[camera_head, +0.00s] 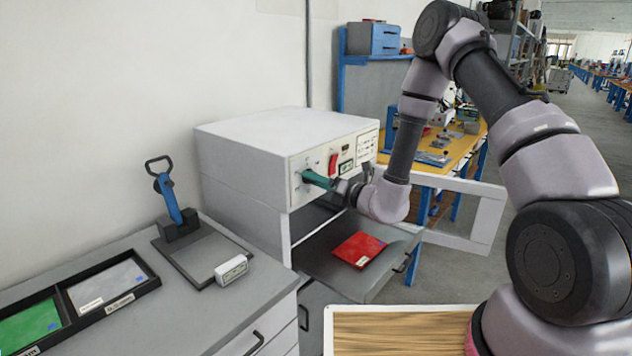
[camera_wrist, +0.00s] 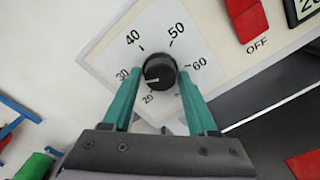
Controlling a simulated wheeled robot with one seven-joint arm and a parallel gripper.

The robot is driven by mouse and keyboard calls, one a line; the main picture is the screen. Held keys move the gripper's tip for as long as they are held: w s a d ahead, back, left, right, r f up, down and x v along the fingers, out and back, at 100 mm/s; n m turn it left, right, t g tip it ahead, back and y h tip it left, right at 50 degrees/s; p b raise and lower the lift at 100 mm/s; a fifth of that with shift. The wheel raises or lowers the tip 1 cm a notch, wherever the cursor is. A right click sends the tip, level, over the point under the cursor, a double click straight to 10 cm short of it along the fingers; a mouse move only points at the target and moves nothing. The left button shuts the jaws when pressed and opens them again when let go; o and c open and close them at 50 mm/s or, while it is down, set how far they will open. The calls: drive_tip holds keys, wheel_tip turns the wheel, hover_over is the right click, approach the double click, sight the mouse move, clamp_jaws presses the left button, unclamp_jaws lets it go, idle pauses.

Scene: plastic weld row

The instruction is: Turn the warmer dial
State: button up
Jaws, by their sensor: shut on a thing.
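The warmer (camera_head: 262,150) is a white box unit at the middle of the head view, with a control panel on its front. The black warmer dial (camera_wrist: 160,71) shows in the wrist view on a white scale plate marked from 20 to 60. Its pale pointer line is toward the lower left, between 20 and 30. My gripper (camera_wrist: 158,82) has green fingers, one on each side of the dial, and is shut on it. In the head view my gripper (camera_head: 318,180) reaches the panel from the right and hides the dial.
A red switch (camera_head: 333,165) marked OFF in the wrist view is right of the dial. Below, a red packet (camera_head: 358,250) lies on a grey pulled-out tray (camera_head: 325,268). An open white door frame (camera_head: 487,217) stands to the right. A blue-handled press (camera_head: 170,200) stands on the left counter.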

drive_tip(key=m, duration=1.2)
drive_tip(key=shift+s+r+m, duration=0.1)
drive_tip(key=shift+m, duration=0.2)
idle(0.4)
drive_tip(key=o, duration=1.4)
drive_tip(key=shift+r, duration=0.1)
drive_tip(key=v, duration=1)
drive_tip(key=shift+s+d, duration=0.25)
drive_tip(key=shift+d, duration=0.1)
